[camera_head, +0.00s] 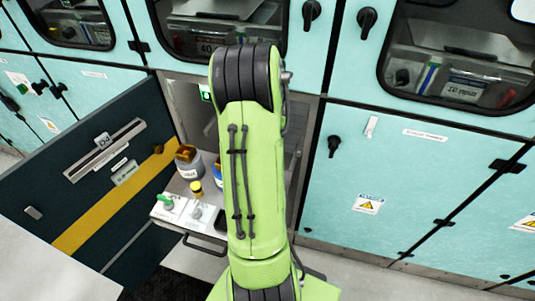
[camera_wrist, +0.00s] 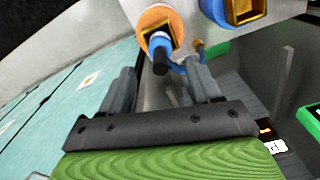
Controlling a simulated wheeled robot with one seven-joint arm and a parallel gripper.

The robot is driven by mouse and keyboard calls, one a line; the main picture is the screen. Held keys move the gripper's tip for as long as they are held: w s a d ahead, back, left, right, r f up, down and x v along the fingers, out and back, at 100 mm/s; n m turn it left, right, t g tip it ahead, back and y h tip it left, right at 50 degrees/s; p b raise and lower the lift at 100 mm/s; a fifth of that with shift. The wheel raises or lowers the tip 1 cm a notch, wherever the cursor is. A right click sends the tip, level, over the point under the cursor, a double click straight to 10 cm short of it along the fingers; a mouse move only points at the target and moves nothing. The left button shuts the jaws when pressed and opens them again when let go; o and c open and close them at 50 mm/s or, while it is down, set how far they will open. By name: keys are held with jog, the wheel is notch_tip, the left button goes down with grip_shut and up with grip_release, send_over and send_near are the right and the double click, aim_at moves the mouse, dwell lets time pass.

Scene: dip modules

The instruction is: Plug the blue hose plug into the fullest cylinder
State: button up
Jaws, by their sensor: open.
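In the wrist view, the blue hose plug (camera_wrist: 160,44) has a blue collar and a black end. It lies in front of an orange-rimmed cylinder (camera_wrist: 151,19); I cannot tell whether it is seated in it. My gripper (camera_wrist: 162,72) is open, with its fingers on either side of the plug's black end and apparently apart from it. A second cylinder (camera_wrist: 212,10) with a blue body and orange opening is at the top. In the head view, a grey cylinder with an orange top (camera_head: 188,163) stands on the drawer. My arm partly hides a blue one (camera_head: 217,171). Fill levels cannot be read.
The pulled-out drawer (camera_head: 183,218) also bears a yellow-capped item (camera_head: 196,188) and a green-handled fitting (camera_head: 166,202). An open dark door (camera_head: 105,190) stands left of it. Teal cabinets (camera_head: 420,190) line the right and back. A brass fitting (camera_wrist: 199,49) is near the plug.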

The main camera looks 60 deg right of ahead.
jog(key=w+a+r+n+t, duration=0.1)
jog(key=w+a+r+n, duration=0.3)
jog(key=a+r, duration=0.4)
jog(key=w+a+r+n+t, duration=0.1)
jog(key=w+a+r+n, duration=0.3)
jog(key=a+r, duration=0.5)
jog(key=s+a+n+t, duration=0.1)
jog(key=s+a+n, duration=0.3)
jog(key=a, duration=0.5)
jog(key=s+a+n+t, duration=0.2)
jog(key=s+a+n, duration=0.2)
jog(key=a, duration=0.6)
jog(key=n, duration=0.2)
jog(key=shift+s+a+f+n+t+p, duration=0.2)
jog(key=shift+a+n+t+p, duration=0.1)
jog(key=shift+n+p, duration=0.1)
jog(key=shift+r, duration=0.1)
